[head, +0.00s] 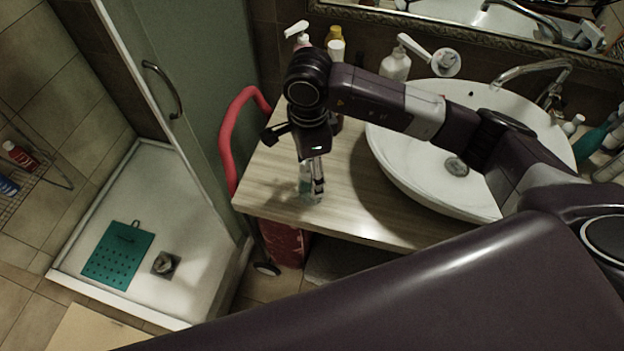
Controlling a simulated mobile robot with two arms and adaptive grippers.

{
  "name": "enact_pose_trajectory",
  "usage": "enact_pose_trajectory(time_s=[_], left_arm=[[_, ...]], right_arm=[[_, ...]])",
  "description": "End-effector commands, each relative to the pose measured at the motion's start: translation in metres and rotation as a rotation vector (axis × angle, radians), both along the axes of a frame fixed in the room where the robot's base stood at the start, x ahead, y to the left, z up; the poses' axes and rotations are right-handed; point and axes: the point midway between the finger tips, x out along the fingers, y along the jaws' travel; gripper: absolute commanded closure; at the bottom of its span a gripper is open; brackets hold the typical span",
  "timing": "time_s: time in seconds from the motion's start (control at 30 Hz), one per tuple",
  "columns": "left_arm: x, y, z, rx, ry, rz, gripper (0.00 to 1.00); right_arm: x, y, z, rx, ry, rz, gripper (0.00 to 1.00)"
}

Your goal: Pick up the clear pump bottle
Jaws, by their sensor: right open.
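A small clear bottle (304,187) with a bluish-green tint stands on the wooden counter near its front left edge. My right gripper (312,172) points down over it, open, with its fingers at the bottle. The gripper and wrist hide the bottle's top, so its pump does not show. I cannot tell whether the fingers touch it. My left gripper is not in view.
A white basin (388,158) sits right of the gripper on the counter (352,205). A red rail (227,150) is left of the counter.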

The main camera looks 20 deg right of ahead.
Motion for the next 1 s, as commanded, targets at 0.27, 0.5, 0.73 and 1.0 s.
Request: enact_pose_trajectory(time_s=[0.27, 0.5, 0.73, 1.0], left_arm=[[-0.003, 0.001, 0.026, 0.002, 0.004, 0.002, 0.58], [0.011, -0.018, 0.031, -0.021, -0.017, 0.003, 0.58], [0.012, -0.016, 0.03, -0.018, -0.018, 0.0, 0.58], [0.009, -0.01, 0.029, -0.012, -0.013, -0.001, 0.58]], right_arm=[[-0.005, -0.001, -0.031, 0.0, 0.005, -0.001, 0.36], [-0.004, -0.001, -0.051, 0.001, -0.001, 0.001, 0.36], [-0.003, -0.001, -0.051, 0.001, -0.001, 0.0, 0.42], [-0.003, -0.001, -0.051, 0.001, -0.001, 0.0, 0.72]])
